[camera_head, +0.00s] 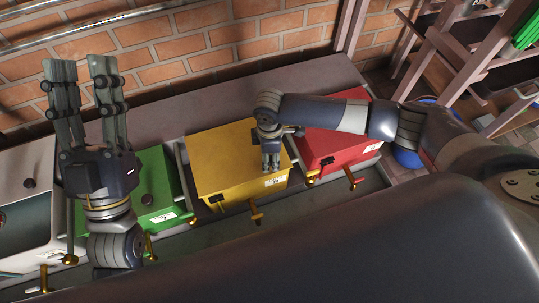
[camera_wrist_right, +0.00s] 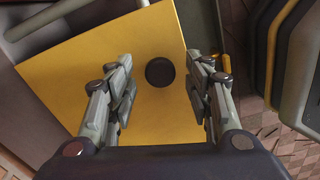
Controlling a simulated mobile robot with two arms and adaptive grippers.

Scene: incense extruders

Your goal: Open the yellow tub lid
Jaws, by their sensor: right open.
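The yellow tub (camera_head: 208,143) stands in the middle of the row, and its flat yellow lid (camera_head: 225,165) is shut. In the right wrist view the lid (camera_wrist_right: 70,75) fills the middle, with a round black knob (camera_wrist_right: 160,72) on it. My right gripper (camera_head: 271,168) is over the lid's right part in the head view. In the right wrist view it (camera_wrist_right: 160,85) is open, with the knob between its fingertips in the picture; I cannot tell if they touch the lid. The arm hides the knob in the head view. My left gripper (camera_head: 84,68) is raised at the left, fingers apart and empty.
A green tub (camera_head: 152,163) with a dark knob stands left of the yellow one, and a red tub (camera_head: 330,143) stands right. A white tub (camera_head: 25,215) is at far left. Brass taps (camera_head: 255,213) stick out in front. A brick wall (camera_head: 180,50) rises behind.

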